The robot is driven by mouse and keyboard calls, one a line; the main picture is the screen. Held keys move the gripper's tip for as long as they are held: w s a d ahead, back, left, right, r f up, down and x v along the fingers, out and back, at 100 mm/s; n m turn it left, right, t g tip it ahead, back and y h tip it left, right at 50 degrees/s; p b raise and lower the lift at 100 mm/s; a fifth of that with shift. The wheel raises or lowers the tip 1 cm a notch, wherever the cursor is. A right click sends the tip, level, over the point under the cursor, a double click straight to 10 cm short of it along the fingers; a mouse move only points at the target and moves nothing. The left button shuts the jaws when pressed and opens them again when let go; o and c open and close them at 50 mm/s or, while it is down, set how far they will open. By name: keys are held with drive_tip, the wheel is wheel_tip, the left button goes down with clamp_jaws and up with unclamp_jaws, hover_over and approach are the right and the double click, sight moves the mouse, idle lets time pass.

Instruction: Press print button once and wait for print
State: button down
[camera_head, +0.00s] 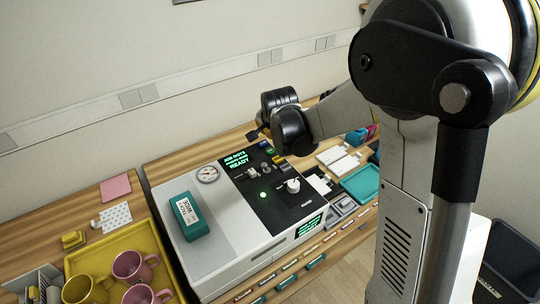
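The press (213,246) is a white machine with a black control panel (283,209) on a wooden counter. Its upper screen (237,159) shows green text ending in "READY". Small coloured buttons (270,155) sit beside the screen; I cannot read which is the print button. The panel also has a white lever or knob (292,185) and a lit green spot (263,194). My gripper (257,133) is at the panel's back edge, above or behind the buttons. Its fingers are small, dark and partly hidden, and I cannot tell whether it touches anything.
A teal labelled block (190,215) and a round gauge (207,174) are on the press's top. A yellow tray (125,245) with pink and yellow mugs stands left. Right of the press are cards (338,159) and a teal tray (362,184). A dark bin (512,260) stands far right.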

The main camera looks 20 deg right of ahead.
sight(268, 146)
drive_tip(key=shift+f+b, duration=1.2)
drive_tip(key=shift+f, duration=0.8)
drive_tip(key=shift+f+b, duration=0.4)
drive_tip(key=shift+f, duration=0.05)
drive_tip(key=shift+f+b, duration=0.4)
drive_tip(key=shift+f, duration=0.05)
drive_tip(key=shift+r, duration=0.1)
idle(0.5)
drive_tip(key=shift+r+p, duration=0.65)
drive_tip(key=shift+r, duration=0.3)
drive_tip(key=shift+r+p, duration=1.75)
drive_tip(key=shift+r, duration=0.6)
